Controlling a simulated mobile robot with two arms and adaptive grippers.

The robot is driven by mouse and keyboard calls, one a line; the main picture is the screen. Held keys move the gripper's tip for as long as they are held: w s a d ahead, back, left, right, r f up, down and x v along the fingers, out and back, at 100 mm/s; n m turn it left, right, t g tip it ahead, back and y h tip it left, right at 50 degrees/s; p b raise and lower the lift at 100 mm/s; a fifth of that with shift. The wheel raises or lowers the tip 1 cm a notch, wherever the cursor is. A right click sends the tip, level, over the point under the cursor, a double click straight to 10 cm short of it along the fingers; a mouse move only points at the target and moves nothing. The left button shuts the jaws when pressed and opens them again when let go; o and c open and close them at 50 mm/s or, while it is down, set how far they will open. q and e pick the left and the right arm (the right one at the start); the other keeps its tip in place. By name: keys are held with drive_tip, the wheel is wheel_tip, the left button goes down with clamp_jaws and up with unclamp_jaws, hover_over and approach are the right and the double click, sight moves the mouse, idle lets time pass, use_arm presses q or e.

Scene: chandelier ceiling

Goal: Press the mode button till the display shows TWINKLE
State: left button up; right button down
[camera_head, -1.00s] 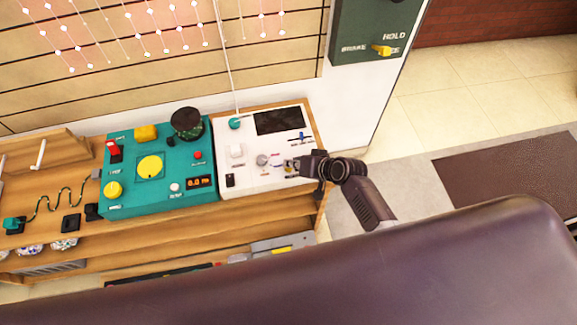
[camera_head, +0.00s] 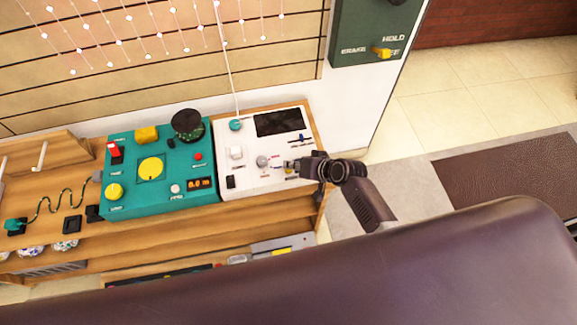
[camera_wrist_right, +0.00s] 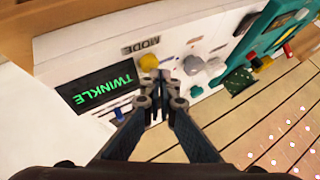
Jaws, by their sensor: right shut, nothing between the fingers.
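The white control panel (camera_head: 262,185) sits on the wooden bench. In the right wrist view its display (camera_wrist_right: 98,84) reads TWINKLE in green. The yellow mode button (camera_wrist_right: 152,64) is beside the MODE label (camera_wrist_right: 140,46). My right gripper (camera_wrist_right: 162,82) is shut and empty, its fingertips right by the button; I cannot tell whether they touch. My left gripper is not in view.
A grey knob (camera_head: 262,161), a white button (camera_head: 236,152) and a blue slider (camera_head: 300,138) are close by on the panel. A teal control box (camera_head: 130,175) stands to its left. Bead strings hang on the slatted wall behind. Open floor is at the right.

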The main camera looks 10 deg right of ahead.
drive_tip(key=shift+r, duration=0.45)
drive_tip(key=shift+r, duration=0.1)
wheel_tip(320, 180, up, 5)
drive_tip(key=p, duration=0.5)
idle(0.6)
